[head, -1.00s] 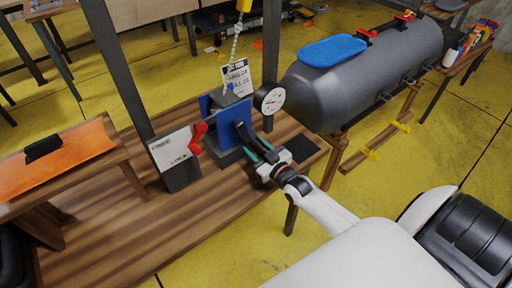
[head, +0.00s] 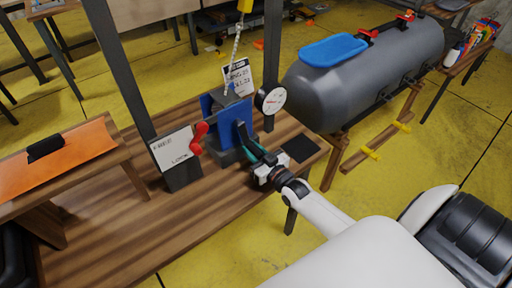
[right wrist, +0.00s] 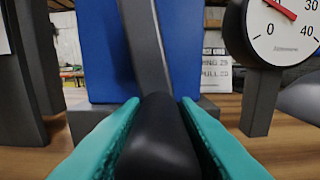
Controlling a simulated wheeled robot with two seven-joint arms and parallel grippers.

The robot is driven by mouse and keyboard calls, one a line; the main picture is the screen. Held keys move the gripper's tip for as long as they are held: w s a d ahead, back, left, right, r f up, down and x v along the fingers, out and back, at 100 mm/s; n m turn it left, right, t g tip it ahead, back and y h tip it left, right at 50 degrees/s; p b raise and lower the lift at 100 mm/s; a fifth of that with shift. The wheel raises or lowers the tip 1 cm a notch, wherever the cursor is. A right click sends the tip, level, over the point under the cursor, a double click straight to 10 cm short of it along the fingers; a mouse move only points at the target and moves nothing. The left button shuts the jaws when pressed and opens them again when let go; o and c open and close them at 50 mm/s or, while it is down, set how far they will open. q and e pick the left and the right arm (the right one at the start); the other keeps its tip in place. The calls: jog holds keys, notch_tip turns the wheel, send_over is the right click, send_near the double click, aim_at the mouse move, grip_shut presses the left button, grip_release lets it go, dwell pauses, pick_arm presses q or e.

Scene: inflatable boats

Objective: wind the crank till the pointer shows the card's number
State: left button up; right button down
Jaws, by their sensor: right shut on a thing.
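The crank stands on the wooden bench as a blue-sided block (head: 237,122) with a dark crank arm (head: 246,137). My right gripper (head: 254,158) has its teal fingers shut around the crank's black handle (right wrist: 158,140), which fills the space between them in the right wrist view. A round white dial (head: 272,99) with a red pointer (right wrist: 282,9) stands right of the block. In the right wrist view its top is cut off, so the exact reading is unclear. The white card (head: 238,77) stands behind the block, partly hidden; its number is too small to read surely. My left gripper is not in view.
A white sign (head: 172,149) and a red lever-like part (head: 199,138) stand left of the block. A dark flat pad (head: 301,148) lies at the bench's right end. A grey tank (head: 365,75) with a blue pad on top stands beyond.

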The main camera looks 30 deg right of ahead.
jog(key=a+m, duration=0.1)
jog(key=m, duration=0.1)
jog(key=a+m+p, duration=0.1)
jog(key=a+m, duration=0.1)
jog(key=shift+s+a+r+m, duration=0.1)
jog(key=shift+a+r+m, duration=0.05)
jog(key=shift+a+m, duration=0.15)
jog(key=shift+s+a+r+m+p, duration=0.15)
jog(key=shift+a+m+p, duration=0.25)
jog(key=shift+m, duration=0.2)
jog(key=shift+w+a+r+m+p, duration=0.15)
jog(key=shift+a+m+p, duration=0.1)
jog(key=shift+a+m, duration=0.3)
jog(key=shift+s+a+r+m+p, duration=0.1)
jog(key=shift+a+r+m+p, duration=0.15)
jog(key=shift+a+m, duration=0.35)
jog(key=shift+s+a+r+m+p, duration=0.15)
jog(key=shift+a+r+m, duration=0.1)
jog(key=shift+m, duration=0.6)
jog(key=shift+w, duration=0.1)
jog(key=c, duration=1.2)
grip_release()
jog(key=shift+f, duration=0.1)
jog(key=s+d+b, duration=0.1)
jog(key=s, duration=1.1)
jog(key=shift+b, duration=0.3)
